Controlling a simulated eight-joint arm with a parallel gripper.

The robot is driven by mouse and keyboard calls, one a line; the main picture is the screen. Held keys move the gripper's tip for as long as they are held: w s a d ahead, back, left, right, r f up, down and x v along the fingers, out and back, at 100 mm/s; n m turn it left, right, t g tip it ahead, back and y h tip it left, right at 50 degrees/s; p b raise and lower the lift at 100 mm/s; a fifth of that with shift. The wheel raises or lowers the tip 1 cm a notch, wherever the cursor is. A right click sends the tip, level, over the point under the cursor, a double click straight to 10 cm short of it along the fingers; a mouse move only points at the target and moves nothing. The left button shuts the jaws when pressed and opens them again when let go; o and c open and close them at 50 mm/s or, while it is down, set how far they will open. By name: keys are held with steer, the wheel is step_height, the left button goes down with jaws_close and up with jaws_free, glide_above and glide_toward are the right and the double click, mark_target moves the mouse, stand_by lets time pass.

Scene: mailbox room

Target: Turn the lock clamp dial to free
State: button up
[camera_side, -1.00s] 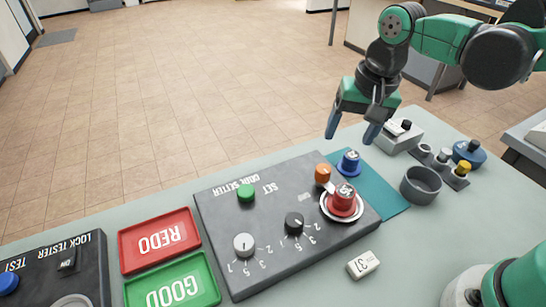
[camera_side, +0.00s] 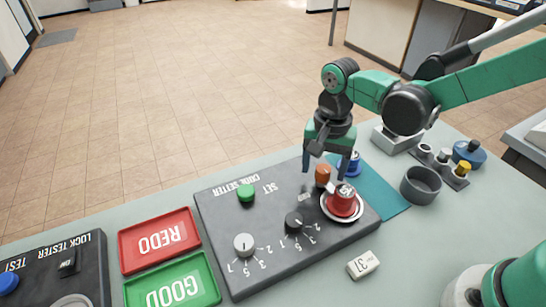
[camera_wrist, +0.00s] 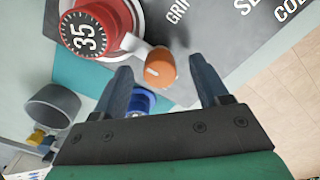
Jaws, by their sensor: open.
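The code setter panel (camera_side: 218,207) is a dark box on the table with a green button, two numbered dials and a red lock. The orange clamp dial (camera_side: 322,175) stands at its far right corner; it also shows in the wrist view (camera_wrist: 160,68), with a pale mark on top. The red lock (camera_side: 342,203) sits in a round silver seat beside it, and its top reads 35 in the wrist view (camera_wrist: 92,35). My gripper (camera_side: 330,173) is open above the panel, with its fingers around the orange dial's position in the side view. Contact cannot be told.
A blue lock (camera_side: 349,163) stands on a teal mat (camera_side: 392,199) close behind my gripper. A grey cup (camera_side: 420,186), a tag marked 37 (camera_side: 363,264), and red (camera_side: 159,241) and green (camera_side: 173,284) trays are around the panel.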

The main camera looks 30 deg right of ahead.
jaws_close()
steer(key=shift+n, duration=0.4)
steer(key=n, duration=0.3)
steer(key=shift+n, duration=0.4)
steer(key=n, duration=1.3)
steer(key=shift+n, duration=0.3)
